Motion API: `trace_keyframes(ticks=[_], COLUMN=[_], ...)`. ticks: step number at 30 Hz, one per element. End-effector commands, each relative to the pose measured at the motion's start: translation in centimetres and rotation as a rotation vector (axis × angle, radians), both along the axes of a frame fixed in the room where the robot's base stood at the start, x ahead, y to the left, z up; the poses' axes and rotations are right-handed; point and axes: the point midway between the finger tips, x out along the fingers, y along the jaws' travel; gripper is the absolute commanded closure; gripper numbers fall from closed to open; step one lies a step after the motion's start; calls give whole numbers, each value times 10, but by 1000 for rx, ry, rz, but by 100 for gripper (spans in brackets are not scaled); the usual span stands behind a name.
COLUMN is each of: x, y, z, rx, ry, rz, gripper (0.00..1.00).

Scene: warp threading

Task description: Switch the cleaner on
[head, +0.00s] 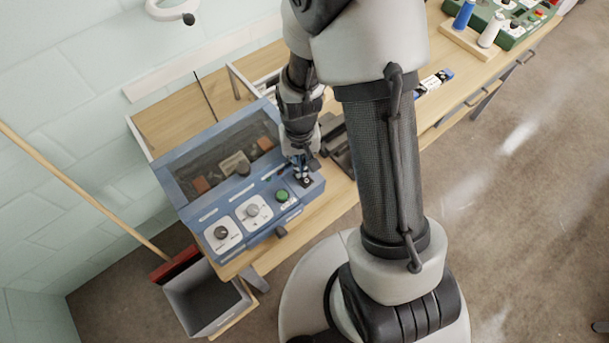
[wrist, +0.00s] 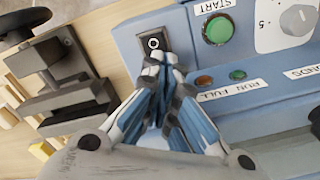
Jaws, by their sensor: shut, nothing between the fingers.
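The cleaner (head: 215,212) is a blue box with a dark see-through lid and a sloped front panel, on the wooden bench. Its black rocker switch (wrist: 153,42), with a white ring mark, is at the panel's end in the wrist view. A green START button (wrist: 218,30) is beside it and also shows in the head view (head: 282,196). My gripper (wrist: 160,62) is shut and empty, its fingertips at the switch's near edge, covering part of it. I cannot tell whether they touch it. In the head view my gripper (head: 302,172) points down over the panel's right end.
The panel also has a dial (wrist: 298,20), and small amber (wrist: 204,80) and green (wrist: 237,75) lamps. A dark vise-like device (wrist: 65,80) stands close beside the cleaner. A grey bin (head: 205,300) and a broom handle (head: 85,195) are at left.

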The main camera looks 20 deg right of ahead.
Motion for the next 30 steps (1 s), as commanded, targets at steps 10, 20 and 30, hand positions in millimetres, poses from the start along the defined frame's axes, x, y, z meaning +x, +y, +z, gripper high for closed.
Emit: trace_keyframes(ticks=[10,20,30], x=[0,0,0], y=[0,0,0], z=[0,-3,-8], rx=[0,0,0], ry=[0,0,0], rz=[0,0,0], gripper=[100,100,100])
